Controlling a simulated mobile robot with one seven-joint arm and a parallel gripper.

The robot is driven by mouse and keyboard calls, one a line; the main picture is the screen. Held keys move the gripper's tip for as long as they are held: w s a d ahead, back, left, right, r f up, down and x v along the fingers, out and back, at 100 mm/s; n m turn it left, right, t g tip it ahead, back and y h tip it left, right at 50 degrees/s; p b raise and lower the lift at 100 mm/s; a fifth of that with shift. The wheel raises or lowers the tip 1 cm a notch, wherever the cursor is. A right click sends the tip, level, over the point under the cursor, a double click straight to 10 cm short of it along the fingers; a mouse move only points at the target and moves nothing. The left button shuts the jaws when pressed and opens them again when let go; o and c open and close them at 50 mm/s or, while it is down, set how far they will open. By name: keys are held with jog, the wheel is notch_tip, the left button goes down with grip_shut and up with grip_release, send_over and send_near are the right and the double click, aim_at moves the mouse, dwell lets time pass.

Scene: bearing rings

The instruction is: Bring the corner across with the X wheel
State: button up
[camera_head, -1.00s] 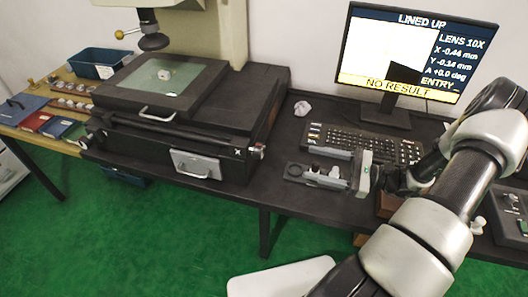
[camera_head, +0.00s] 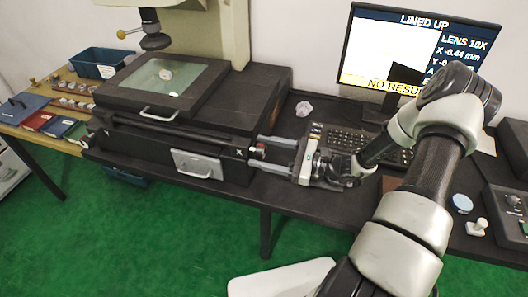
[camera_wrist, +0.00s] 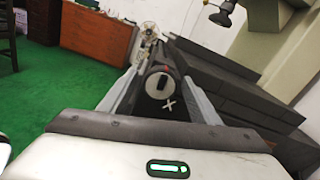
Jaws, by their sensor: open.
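The X wheel (camera_head: 257,150) is a small dark knob at the right end of the measuring machine's stage. In the wrist view its round grey face (camera_wrist: 160,81) sits beside a white X mark. My gripper (camera_head: 256,151) is open, with one finger on each side of the wheel; whether they touch it I cannot tell. The wrist view also shows both fingers flanking the wheel. A small pale workpiece (camera_head: 165,74) lies on the glass stage plate (camera_head: 185,88). The monitor (camera_head: 392,42) shows a dark corner at the lower right of its white picture, "LINED UP", X -0.44 mm and "NO RESULT".
My arm hides part of the monitor's readings. A knobbed box (camera_head: 508,212) is at the right.

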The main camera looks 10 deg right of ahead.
jog(key=c, duration=1.1)
jog(key=shift+o, duration=0.2)
jog(key=shift+f+n+b, duration=0.15)
jog(key=shift+n+b, duration=0.45)
jog(key=shift+n, duration=0.6)
jog(key=shift+n+b, duration=0.3)
jog(key=shift+n, duration=0.9)
jog(key=o, duration=1.1)
jog(key=shift+c, duration=0.2)
jog(key=v, duration=1.7)
jog(key=shift+d+p, duration=0.2)
jog(key=shift+p, duration=0.1)
